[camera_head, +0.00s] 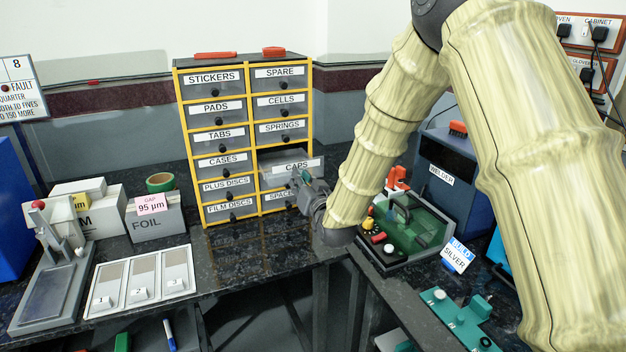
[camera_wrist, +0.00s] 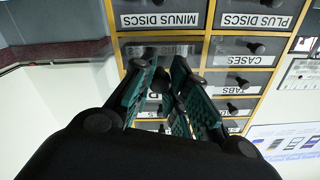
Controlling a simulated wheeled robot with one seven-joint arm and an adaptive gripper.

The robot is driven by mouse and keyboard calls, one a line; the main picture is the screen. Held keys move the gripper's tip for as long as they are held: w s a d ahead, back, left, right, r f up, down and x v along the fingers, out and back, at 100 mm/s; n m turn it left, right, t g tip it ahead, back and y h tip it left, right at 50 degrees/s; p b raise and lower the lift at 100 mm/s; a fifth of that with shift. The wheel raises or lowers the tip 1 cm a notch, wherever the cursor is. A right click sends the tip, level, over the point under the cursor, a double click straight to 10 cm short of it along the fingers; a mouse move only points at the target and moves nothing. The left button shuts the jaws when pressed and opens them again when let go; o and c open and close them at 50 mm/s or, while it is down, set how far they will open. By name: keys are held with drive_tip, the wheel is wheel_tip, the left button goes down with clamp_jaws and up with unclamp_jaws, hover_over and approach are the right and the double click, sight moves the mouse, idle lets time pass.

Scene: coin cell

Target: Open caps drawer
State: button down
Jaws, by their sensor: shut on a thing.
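The caps drawer (camera_head: 283,157) stands partly out of the right column of the yellow-framed cabinet, its label facing forward. Its grey body shows and it hides the front of the drawer below. My gripper (camera_head: 306,177) is at the drawer front, shut on its knob; the fingers hide the knob itself. In the wrist view the picture is upside down. My gripper's teal fingers (camera_wrist: 172,88) close together in front of the drawer face, between the MINUS DISCS label and lower rows of knobs. The caps label cannot be read there.
The other drawers, such as the CASES drawer (camera_head: 222,163) and SPRINGS drawer (camera_head: 283,130), are shut. A green-and-black device (camera_head: 415,228) stands close to the right of my wrist. The dark counter (camera_head: 235,262) in front of the cabinet is clear.

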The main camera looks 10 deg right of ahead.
drive_tip(key=shift+f, duration=0.1)
drive_tip(key=c, duration=1.3)
unclamp_jaws()
drive_tip(key=shift+w, duration=0.1)
drive_tip(key=shift+c, duration=0.2)
drive_tip(key=v, duration=1.2)
